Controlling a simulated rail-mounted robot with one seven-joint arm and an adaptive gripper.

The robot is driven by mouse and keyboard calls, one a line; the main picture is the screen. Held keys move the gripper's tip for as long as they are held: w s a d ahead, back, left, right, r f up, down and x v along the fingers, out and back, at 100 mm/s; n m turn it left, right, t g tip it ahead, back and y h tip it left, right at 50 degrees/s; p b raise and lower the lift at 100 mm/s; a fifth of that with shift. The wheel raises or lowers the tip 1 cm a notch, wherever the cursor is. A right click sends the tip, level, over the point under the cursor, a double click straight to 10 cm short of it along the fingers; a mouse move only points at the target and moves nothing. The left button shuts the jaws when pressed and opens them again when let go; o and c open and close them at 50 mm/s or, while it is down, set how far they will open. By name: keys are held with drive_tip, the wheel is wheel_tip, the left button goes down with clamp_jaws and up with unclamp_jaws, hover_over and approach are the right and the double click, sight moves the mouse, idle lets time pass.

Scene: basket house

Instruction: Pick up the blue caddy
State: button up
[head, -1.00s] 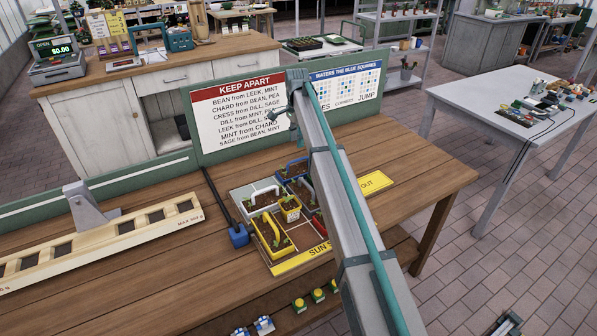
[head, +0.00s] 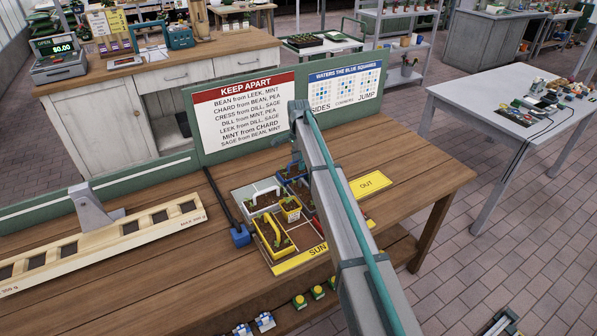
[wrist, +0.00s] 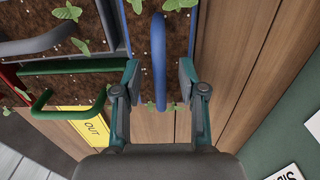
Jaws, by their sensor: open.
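The blue caddy shows in the wrist view as a soil-filled box with seedlings (wrist: 173,45) and an upright blue handle (wrist: 158,50). In the head view the blue caddy (head: 291,177) stands at the back of the group on the bench, partly hidden by my arm. My gripper (wrist: 158,78) is open, with one finger on each side of the blue handle. A gap shows between the handle and each finger, so it is not gripped. In the head view my gripper is mostly hidden behind my arm.
A green handle (wrist: 75,66) is left of my gripper in the wrist view. The yellow OUT mat (head: 367,185) lies clear at right. Signs (head: 245,117) stand behind.

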clamp_jaws()
drive_tip(key=shift+r, duration=0.15)
idle(0.5)
